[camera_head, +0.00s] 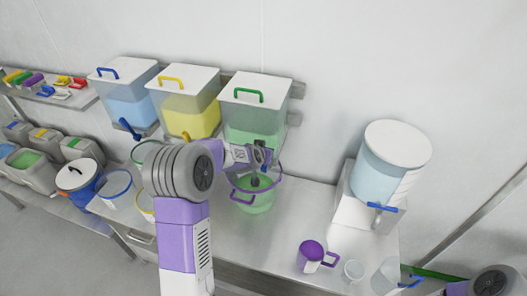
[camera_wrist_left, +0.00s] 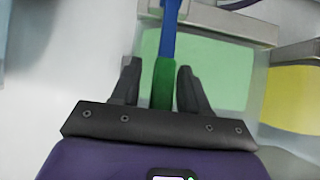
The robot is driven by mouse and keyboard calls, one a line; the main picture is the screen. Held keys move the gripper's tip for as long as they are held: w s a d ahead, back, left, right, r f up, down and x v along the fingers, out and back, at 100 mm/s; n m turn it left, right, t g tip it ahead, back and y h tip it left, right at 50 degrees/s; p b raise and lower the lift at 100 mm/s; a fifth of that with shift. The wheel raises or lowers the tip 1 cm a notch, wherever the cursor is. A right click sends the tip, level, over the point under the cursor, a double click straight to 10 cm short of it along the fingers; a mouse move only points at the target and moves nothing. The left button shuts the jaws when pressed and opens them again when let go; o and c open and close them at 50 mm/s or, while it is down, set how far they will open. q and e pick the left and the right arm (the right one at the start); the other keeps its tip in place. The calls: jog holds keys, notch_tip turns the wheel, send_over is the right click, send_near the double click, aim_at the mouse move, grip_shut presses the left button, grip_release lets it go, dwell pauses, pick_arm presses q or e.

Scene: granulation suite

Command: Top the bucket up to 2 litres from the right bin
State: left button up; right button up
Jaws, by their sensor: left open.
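The right bin (camera_head: 254,118) is the clear one with a white lid, green handle and green contents; it also fills the upper part of the left wrist view (camera_wrist_left: 205,65). Below it stands a bucket (camera_head: 262,205) with a purple rim, with green showing through its wall; I cannot read its level. My left gripper (camera_head: 262,158) is at the bin's lower front, above the bucket. In the left wrist view its open fingers (camera_wrist_left: 158,88) stand either side of a green and blue lever (camera_wrist_left: 163,80), with gaps visible. My arm hides part of the bench. My right gripper is out of view.
Blue (camera_head: 128,108) and yellow (camera_head: 190,115) bins hang to the left. A white-lidded dispenser (camera_head: 385,170) with a blue tap stands at the right. Bare bench (camera_head: 290,220) lies between.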

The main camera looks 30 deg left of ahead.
pick_arm(q)
jog(key=v, duration=0.7)
jog(key=shift+s+r+p, duration=0.2)
jog(key=shift+p, duration=0.15)
